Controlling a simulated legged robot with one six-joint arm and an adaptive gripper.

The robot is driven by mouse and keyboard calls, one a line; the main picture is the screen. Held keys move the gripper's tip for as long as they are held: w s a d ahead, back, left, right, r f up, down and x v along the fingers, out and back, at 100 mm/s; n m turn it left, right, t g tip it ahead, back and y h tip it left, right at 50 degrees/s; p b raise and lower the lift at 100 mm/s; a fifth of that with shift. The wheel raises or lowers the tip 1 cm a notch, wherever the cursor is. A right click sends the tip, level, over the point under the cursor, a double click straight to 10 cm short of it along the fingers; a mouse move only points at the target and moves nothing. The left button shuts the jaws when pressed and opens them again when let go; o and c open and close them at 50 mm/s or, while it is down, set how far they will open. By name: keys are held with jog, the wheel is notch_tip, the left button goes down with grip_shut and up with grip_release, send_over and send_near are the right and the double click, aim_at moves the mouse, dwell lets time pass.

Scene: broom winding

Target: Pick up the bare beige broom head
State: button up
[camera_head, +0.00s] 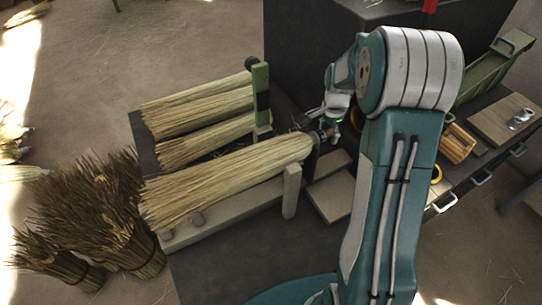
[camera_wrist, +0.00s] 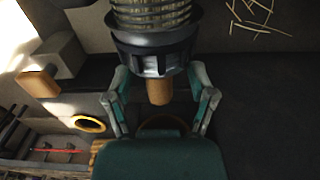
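The bare beige broom head (camera_head: 225,182) lies slantwise along the front rest (camera_head: 245,200) in the head view, bristles to the left. Its bound end is at the right, by the upright post. In the wrist view its banded neck (camera_wrist: 153,12), dark collar (camera_wrist: 155,42) and short wooden peg (camera_wrist: 160,92) show at the top middle. My gripper (camera_wrist: 158,76) is at this end, with one finger on each side of the collar. The fingers are wide apart and clear of the peg. Whether the fingertips press on the collar is not clear. In the head view my gripper (camera_head: 329,124) is partly hidden.
Several other broom heads (camera_head: 200,105) lie behind, against a green post (camera_head: 261,90). Dark twig bundles (camera_head: 105,215) stand at the left. Flat boards (camera_head: 333,197) lie to the right, partly behind my arm. A dark block (camera_head: 310,45) stands at the back.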

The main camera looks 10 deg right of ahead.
grip_shut()
jog(key=shift+r, duration=0.15)
